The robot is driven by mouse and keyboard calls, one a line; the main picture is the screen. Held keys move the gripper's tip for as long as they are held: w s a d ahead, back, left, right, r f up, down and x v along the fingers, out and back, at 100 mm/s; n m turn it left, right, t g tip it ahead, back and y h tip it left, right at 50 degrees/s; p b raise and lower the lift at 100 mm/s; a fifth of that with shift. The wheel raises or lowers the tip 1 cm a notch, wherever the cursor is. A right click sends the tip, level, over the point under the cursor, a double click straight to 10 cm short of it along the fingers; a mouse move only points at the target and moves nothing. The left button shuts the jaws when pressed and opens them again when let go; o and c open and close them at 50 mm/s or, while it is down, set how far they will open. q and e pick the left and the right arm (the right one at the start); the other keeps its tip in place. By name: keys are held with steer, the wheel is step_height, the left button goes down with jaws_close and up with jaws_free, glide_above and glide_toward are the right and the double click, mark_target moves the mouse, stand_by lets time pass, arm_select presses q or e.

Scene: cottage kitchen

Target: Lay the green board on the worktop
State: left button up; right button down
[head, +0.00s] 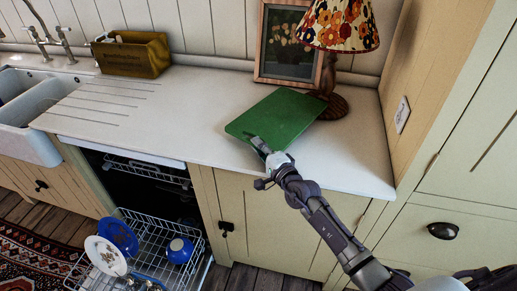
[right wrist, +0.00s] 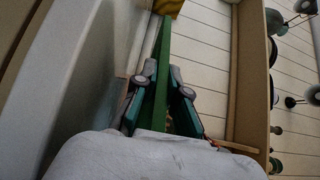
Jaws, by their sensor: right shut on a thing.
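The green board (head: 284,113) is over the white worktop (head: 190,121), broad face up, in front of the picture frame and close to the lamp base. I cannot tell whether it rests fully flat on the worktop. My right gripper (head: 261,148) is shut on its near edge. In the right wrist view the board (right wrist: 164,60) shows edge-on as a thin green strip between the two fingers of the right gripper (right wrist: 160,103). My left gripper is not in view.
A lamp with a floral shade (head: 340,25) and a framed picture (head: 281,47) stand at the back. A wooden box (head: 131,55) and the sink (head: 32,104) are at the left. The open dishwasher rack (head: 151,250) holds dishes below. Worktop left of the board is clear.

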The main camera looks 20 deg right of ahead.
steer(key=shift+w, duration=0.1)
steer(key=shift+f, duration=0.15)
steer(key=c, duration=1.5)
jaws_free()
steer(key=shift+f, duration=0.2)
steer(key=shift+o, duration=1.4)
steer(key=shift+r, duration=0.25)
steer(key=shift+s+f, duration=0.15)
steer(key=shift+s, duration=0.25)
steer(key=v, duration=1.1)
steer(key=shift+s+b, duration=0.25)
steer(key=shift+b, duration=0.15)
